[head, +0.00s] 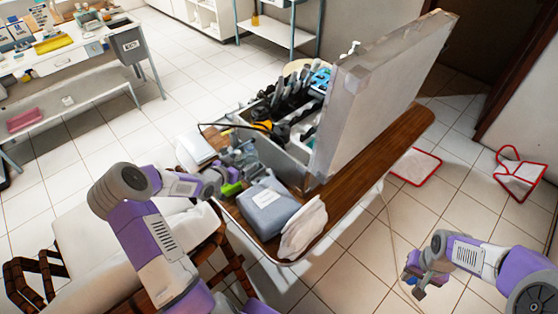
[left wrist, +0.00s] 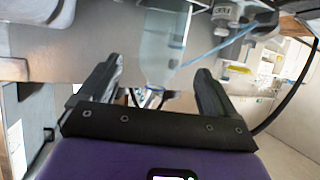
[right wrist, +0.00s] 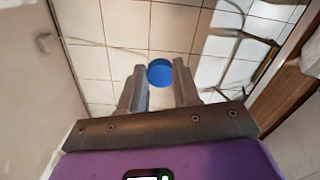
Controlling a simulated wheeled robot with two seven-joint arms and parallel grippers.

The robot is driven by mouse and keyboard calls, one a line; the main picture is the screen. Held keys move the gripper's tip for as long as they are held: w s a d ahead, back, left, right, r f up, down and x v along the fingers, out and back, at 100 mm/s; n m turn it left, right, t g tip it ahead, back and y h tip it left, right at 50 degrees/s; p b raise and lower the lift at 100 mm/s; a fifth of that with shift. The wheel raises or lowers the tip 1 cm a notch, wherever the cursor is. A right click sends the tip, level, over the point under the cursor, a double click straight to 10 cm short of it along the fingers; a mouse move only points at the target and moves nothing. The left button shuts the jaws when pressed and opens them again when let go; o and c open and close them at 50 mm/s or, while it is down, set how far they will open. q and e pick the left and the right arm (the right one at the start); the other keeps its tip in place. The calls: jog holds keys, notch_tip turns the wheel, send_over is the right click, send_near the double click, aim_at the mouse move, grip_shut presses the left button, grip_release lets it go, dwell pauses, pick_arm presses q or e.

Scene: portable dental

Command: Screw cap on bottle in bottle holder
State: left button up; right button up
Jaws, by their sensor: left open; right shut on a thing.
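A round blue cap (right wrist: 159,73) sits between the fingertips of my right gripper (right wrist: 160,66), which is shut on it. In the head view my right gripper (head: 414,277) hangs over the floor at the lower right, well away from the table. My left gripper (head: 226,174) is at the left edge of the table. In the left wrist view the left gripper (left wrist: 158,68) is open, with a translucent pale bottle (left wrist: 165,38) showing between and beyond its fingers. I cannot tell whether they touch it. The bottle holder is not clearly made out.
A thin blue tube (left wrist: 215,48) runs beside the bottle. The floor around the right arm is mostly clear.

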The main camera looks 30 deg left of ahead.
aim_at(246, 159)
pick_arm(q)
jog(key=shift+x, duration=0.85)
pick_arm(e)
jog(key=shift+f, duration=0.2)
pick_arm(q)
jog(key=b+x, duration=0.1)
jog(key=x, duration=0.4)
jog(key=shift+w+a+f, duration=0.1)
pick_arm(e)
jog(key=shift+f, duration=0.65)
